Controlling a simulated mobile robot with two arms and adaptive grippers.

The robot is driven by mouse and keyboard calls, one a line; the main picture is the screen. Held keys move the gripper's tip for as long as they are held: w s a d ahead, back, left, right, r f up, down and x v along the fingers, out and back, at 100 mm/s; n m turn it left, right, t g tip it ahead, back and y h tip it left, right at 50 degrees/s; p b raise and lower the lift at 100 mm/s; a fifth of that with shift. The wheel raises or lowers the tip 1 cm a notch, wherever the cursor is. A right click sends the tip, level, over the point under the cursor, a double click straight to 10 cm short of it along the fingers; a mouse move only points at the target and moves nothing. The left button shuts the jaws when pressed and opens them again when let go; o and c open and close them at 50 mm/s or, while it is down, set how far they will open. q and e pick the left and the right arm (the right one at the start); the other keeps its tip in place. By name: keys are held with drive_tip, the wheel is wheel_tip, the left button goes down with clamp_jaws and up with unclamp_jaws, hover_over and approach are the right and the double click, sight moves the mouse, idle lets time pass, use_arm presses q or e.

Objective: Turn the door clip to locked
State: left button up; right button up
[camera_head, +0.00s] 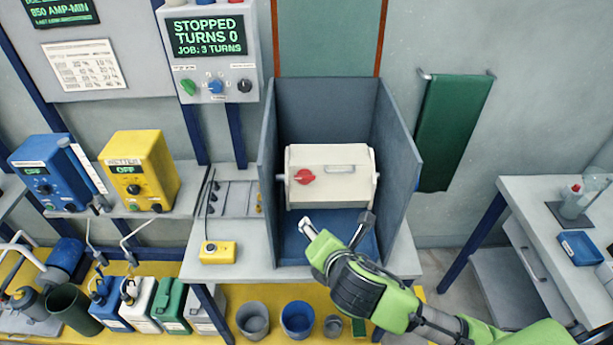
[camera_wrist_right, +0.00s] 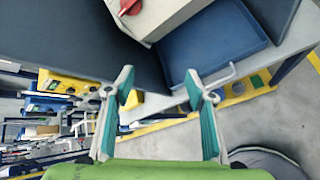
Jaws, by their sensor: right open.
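The door clip is a red knob (camera_head: 304,176) on the left part of the front of a cream barrel box (camera_head: 330,160). The box sits inside a blue-grey open booth (camera_head: 395,150). In the right wrist view the red clip (camera_wrist_right: 130,6) shows at the top edge, partly cut off, on the cream box (camera_wrist_right: 155,20). My right gripper (camera_head: 338,222) is open and empty, in front of and below the box at the booth's opening. Its two spread fingers also show in the right wrist view (camera_wrist_right: 160,85), apart from the clip. My left gripper is not in view.
A control panel (camera_head: 212,45) reading STOPPED, TURNS 0 hangs at upper left. A yellow pendant (camera_head: 218,252) lies on the bench left of the booth. Buckets (camera_head: 297,318) stand below. A green towel (camera_head: 455,130) hangs to the right. The booth walls flank the box.

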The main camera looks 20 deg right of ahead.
drive_tip(key=w+d+r+n+t, duration=0.2)
drive_tip(key=w+r+n, duration=0.25)
drive_tip(key=n, duration=0.35)
drive_tip(key=n+p, duration=0.2)
drive_tip(key=p, duration=0.1)
approach(305, 178)
drive_tip(key=shift+t, duration=0.3)
drive_tip(key=x, duration=0.8)
drive_tip(key=shift+f, duration=0.4)
drive_tip(key=c, duration=0.8)
